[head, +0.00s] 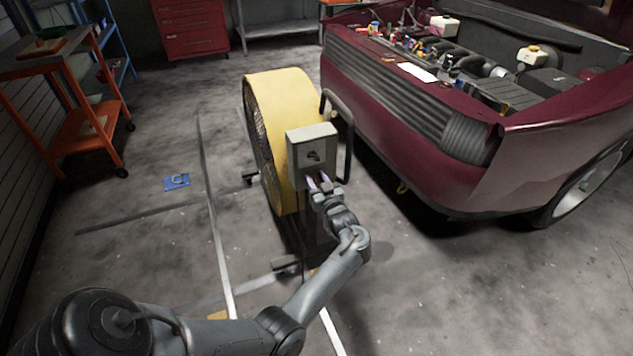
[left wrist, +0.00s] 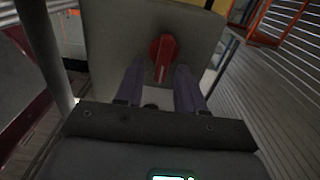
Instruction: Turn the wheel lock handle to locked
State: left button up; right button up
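The handle is a red rotary knob (left wrist: 163,52) on the face of a grey box (left wrist: 110,25) in the left wrist view. Its narrow grip, with a pale line, points down the picture toward my gripper. In the head view the grey box (head: 311,137) is mounted at the yellow drum-shaped unit, and the knob (head: 313,156) looks dark and small. My left gripper (head: 319,182) is just below the box front. In the left wrist view its two fingers (left wrist: 161,70) are apart, with the lower end of the knob's grip between their tips. Contact cannot be told. My right gripper is not in view.
The yellow unit (head: 285,87) has a black tube frame (head: 348,140) beside it. A maroon car (head: 420,140) with its hood open stands close on the right. An orange cart (head: 85,130) and red tool cabinet (head: 190,27) stand farther back. The floor at left is mostly clear.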

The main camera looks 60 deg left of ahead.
pick_arm(q)
grip_shut()
jog(key=shift+r, duration=0.1)
